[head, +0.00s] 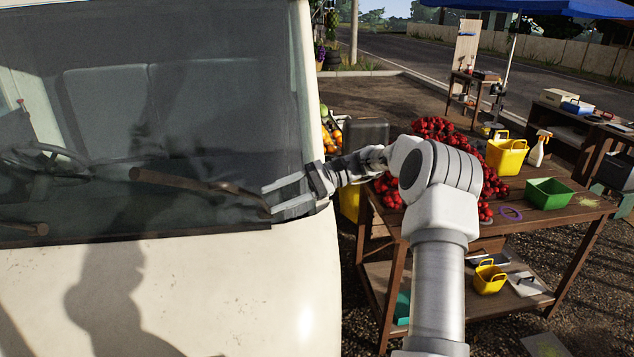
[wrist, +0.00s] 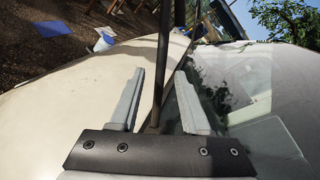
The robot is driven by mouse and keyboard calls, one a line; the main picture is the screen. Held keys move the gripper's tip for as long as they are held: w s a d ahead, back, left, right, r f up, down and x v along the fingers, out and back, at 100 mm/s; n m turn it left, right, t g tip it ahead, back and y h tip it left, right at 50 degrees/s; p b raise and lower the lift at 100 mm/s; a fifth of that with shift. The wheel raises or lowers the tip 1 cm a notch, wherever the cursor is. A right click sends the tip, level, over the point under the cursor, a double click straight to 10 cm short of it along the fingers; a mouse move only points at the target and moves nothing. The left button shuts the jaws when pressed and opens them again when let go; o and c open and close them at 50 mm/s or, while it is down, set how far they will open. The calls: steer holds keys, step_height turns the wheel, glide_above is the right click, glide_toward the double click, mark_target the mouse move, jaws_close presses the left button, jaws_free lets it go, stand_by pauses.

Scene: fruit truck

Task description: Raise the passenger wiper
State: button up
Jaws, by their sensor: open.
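The passenger wiper (head: 183,181) is a dark brown rod slanting across the lower right part of the truck's windshield (head: 220,95). My gripper (head: 268,199) is open at the wiper's right end, low by the windshield's corner. In the wrist view, the wiper (wrist: 161,90) runs between the two open fingers, apart from both as far as I can see. Its base end is hidden behind the gripper's palm. In the head view, my gripper partly hides the wiper's right end. I cannot tell how far the wiper stands off the glass.
Another wiper (head: 22,229) lies at the windshield's lower left. The cream truck body (head: 230,290) is below the glass. A wooden table (head: 545,217) stands right of the truck, with red fruit (head: 440,128), a yellow basket (head: 507,156) and a green bin (head: 548,192).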

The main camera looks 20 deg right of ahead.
steer(key=v, duration=1.4)
